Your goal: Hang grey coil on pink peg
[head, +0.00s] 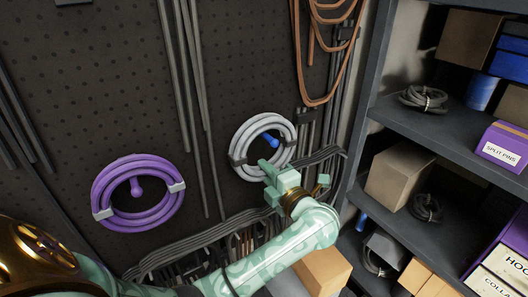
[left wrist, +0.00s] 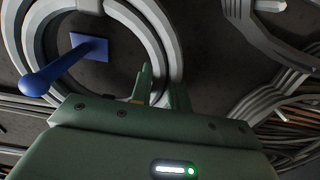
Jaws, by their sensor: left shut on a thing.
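The grey coil (head: 239,141) is a pale ring with dark ties, upright at the pegboard; it also shows in the left wrist view (left wrist: 165,28). My left gripper (head: 274,172) is shut on its lower right part; its fingers show in the left wrist view (left wrist: 162,88). A blue peg (head: 270,140) with a round end shows inside the ring's opening, and in the left wrist view (left wrist: 60,66) too. I cannot tell whether the coil touches this peg. I see no clearly pink peg. My right gripper is not in view.
A purple coil (head: 105,188) surrounds a purple peg (head: 136,187) at left. A brown coil (head: 306,82) hangs above right. Dark cables (head: 190,245) run below the grey coil. A shelf unit (head: 400,125) with boxes stands at right.

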